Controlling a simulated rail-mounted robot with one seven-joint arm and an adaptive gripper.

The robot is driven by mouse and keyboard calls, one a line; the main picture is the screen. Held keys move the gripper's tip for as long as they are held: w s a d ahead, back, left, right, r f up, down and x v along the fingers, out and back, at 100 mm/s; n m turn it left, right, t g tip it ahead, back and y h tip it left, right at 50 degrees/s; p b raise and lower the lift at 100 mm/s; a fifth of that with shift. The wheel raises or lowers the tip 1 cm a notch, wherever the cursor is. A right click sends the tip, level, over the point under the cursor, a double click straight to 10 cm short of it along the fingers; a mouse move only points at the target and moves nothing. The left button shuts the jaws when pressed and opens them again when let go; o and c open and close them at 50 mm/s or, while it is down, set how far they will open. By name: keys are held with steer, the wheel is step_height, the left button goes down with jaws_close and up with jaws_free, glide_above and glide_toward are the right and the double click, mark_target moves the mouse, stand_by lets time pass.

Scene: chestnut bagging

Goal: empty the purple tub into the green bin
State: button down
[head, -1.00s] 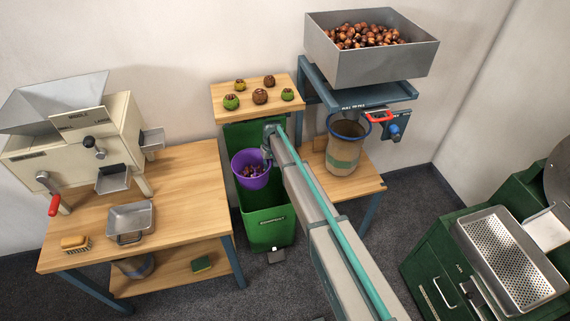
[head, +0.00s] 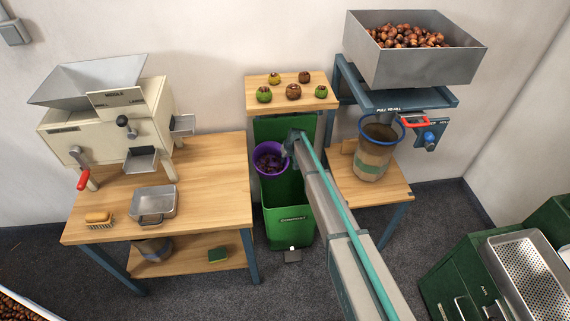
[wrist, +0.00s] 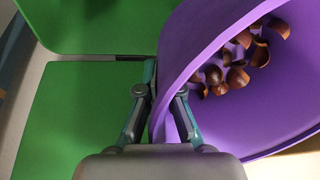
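The purple tub (head: 258,163) hangs over the open green bin (head: 287,221) in the head view, at the upper left of the bin's opening. My gripper (head: 289,146) is at the tub's right side. In the wrist view my gripper (wrist: 161,108) has its fingers on either side of the purple tub's wall (wrist: 176,62), shut on the rim. Brown chestnut shell pieces (wrist: 238,62) lie inside the tub. The tub looks close to upright in the head view, its mouth facing the camera. The green bin's surface (wrist: 85,110) fills the left of the wrist view.
A wooden shelf (head: 318,102) with several chestnuts and husks is behind the bin. A wooden table (head: 219,190) stands left, with a mill (head: 108,122) and metal pan (head: 153,204). A brown sack (head: 374,153) stands right, below a hopper (head: 413,64) of chestnuts.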

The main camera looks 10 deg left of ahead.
mark_target(286, 163)
steer(key=t+b, duration=0.1)
steer(key=t+y+b, duration=0.1)
steer(key=b, duration=0.1)
steer(key=shift+w+a+f+b, duration=0.1)
steer(key=shift+w+f+b, duration=0.05)
steer(key=shift+f+b, duration=0.2)
steer(key=t+y+b, duration=0.1)
steer(key=b, duration=0.2)
steer(key=shift+r, duration=0.15)
steer(key=shift+t+b, duration=0.5)
steer(key=shift+b, duration=0.65)
steer(key=t+y+b, duration=0.1)
steer(key=b, duration=0.8)
steer(key=shift+r+n+t+y, duration=0.25)
steer(key=shift+n+t+y, duration=0.05)
steer(key=shift+t+y, duration=0.1)
steer(key=t+b, duration=0.1)
steer(key=b, duration=0.6)
steer(key=s+t+y+b, duration=0.1)
steer(key=b, duration=0.7)
steer(key=d+t+y+b, duration=0.1)
steer(key=b, duration=0.7)
steer(key=shift+s+f, duration=0.15)
steer(key=shift+f, duration=0.15)
